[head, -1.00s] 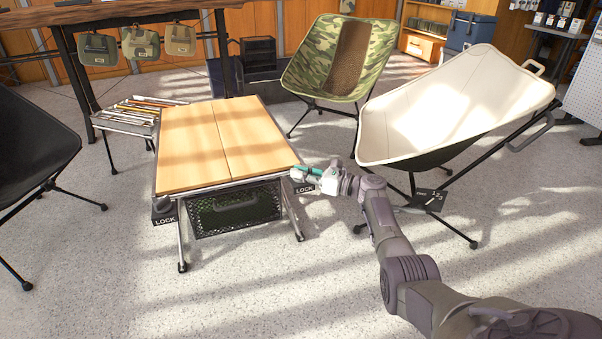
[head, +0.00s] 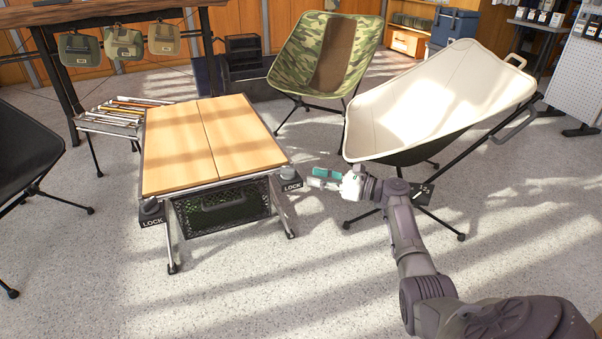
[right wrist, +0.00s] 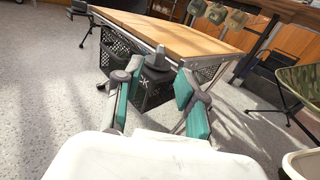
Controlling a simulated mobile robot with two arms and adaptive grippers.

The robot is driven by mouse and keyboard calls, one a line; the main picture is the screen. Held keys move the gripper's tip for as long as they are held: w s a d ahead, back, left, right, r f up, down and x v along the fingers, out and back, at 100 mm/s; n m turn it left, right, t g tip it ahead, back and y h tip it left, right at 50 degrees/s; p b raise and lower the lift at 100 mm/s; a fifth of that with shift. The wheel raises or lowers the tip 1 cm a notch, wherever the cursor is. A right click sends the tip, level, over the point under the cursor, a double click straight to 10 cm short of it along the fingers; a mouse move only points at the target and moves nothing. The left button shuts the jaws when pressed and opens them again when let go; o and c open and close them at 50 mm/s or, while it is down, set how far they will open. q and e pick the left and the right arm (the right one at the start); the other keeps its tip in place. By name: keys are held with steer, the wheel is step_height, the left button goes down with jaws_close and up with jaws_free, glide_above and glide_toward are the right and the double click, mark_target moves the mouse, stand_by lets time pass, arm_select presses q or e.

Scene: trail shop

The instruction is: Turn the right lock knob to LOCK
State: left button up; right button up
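The right lock knob (head: 288,172) is a small dark grey knob on a black plate marked LOCK at the right front corner of the wooden-topped table (head: 232,141). It also shows in the right wrist view (right wrist: 157,60), ahead of and between the fingers. I cannot tell which way it is turned. My right gripper (head: 319,178), with teal finger pads, is just right of the knob, with a gap between them. In the right wrist view the gripper (right wrist: 160,98) is open and empty. The left lock knob (head: 150,206) sits at the left front corner. My left gripper is not in view.
A black mesh basket (head: 225,209) hangs under the table front. A cream chair (head: 440,105) stands close behind my right arm, and a camouflage chair (head: 300,60) is farther back. A black chair (head: 25,145) stands left. The front floor is clear.

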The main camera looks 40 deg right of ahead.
steer(key=v, duration=0.2)
steer(key=shift+s+d, duration=0.15)
steer(key=shift+s, duration=0.1)
stand_by(0.4)
